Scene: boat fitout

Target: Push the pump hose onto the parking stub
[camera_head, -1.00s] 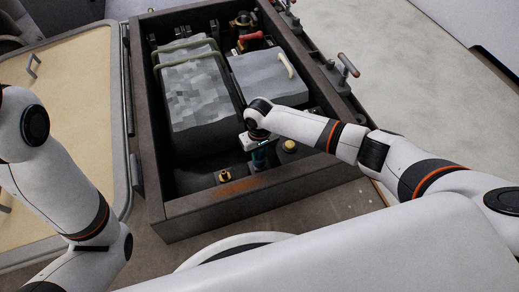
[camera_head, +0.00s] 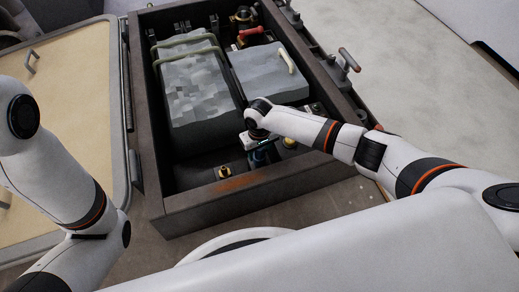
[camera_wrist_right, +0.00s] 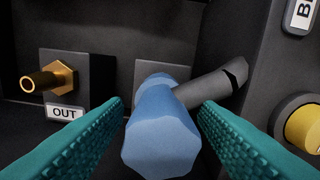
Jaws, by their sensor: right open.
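In the right wrist view a blue, faceted hose end (camera_wrist_right: 160,138) lies between the teal ridged fingers of my right gripper (camera_wrist_right: 160,120). The fingers are open, with a narrow gap showing on each side of it. A grey tilted stub (camera_wrist_right: 213,88) shows right behind the blue end; I cannot tell whether the hose is pushed onto it or only in front of it. In the head view my right gripper (camera_head: 262,157) points down into the near end of the dark box, and the hose is mostly hidden there. My left arm shows, but its gripper does not.
A brass outlet barb (camera_wrist_right: 45,82) labelled OUT sits left of the hose; it also shows in the head view (camera_head: 223,172). A yellow round cap (camera_wrist_right: 304,128) is at the right. The dark box (camera_head: 165,220) has raised walls and holds a strapped grey block (camera_head: 195,90).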

